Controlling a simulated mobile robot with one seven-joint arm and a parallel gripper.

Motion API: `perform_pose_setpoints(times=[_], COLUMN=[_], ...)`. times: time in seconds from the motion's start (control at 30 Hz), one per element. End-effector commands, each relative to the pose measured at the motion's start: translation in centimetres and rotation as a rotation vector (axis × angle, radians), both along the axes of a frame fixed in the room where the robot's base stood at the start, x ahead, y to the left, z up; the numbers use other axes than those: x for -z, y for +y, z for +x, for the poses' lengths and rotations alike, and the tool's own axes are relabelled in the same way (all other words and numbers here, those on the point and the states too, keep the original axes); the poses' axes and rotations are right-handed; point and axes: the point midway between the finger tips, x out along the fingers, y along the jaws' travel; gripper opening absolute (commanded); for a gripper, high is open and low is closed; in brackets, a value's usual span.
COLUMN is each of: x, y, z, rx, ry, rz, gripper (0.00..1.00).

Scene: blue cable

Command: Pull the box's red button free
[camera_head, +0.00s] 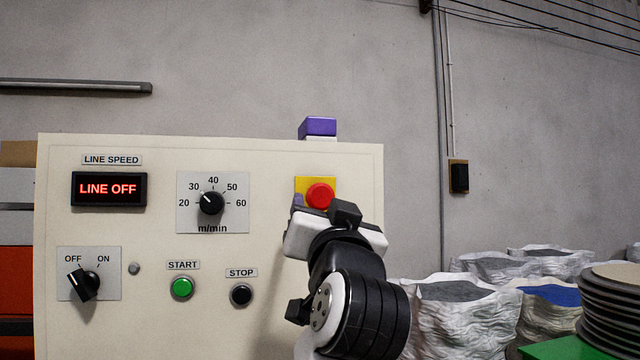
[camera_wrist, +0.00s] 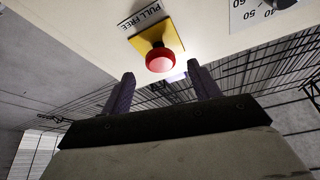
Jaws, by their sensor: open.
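The red button (camera_head: 320,195) is a round mushroom head on a yellow plate at the upper right of the cream control box (camera_head: 130,230). In the wrist view the red button (camera_wrist: 160,60) stands out from its yellow plate (camera_wrist: 172,33), beside a "PULL FREE" label (camera_wrist: 139,17). My gripper (camera_wrist: 158,82) is open and empty; its two purple fingers point towards the box, one on each side of the button in that picture. The tips appear just short of the button, with no contact visible. In the head view my wrist hides most of the fingers below the button.
The panel also has a "LINE OFF" display (camera_head: 108,189), a speed dial (camera_head: 211,203), an OFF/ON switch (camera_head: 84,282), a green START button (camera_head: 182,288) and a black STOP button (camera_head: 241,294). White sacks (camera_head: 455,325) and stacked dark discs (camera_head: 610,310) stand at the right.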

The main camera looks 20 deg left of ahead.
Motion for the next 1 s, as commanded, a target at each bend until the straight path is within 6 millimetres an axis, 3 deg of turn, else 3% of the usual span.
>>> perform_pose_setpoints(times=[0.07,0.3,0.7,1.0], x=[-1.1,-2.1,-2.2,-2.2], y=[0.8,2.2,2.6,2.6], z=[1.3,4.1,4.8,4.8], rx=[-0.003,-0.002,0.000,0.000], ry=[0.002,0.001,-0.002,-0.002], rz=[-0.001,0.000,0.000,0.000], gripper=[0.61,0.61,0.61,0.25])
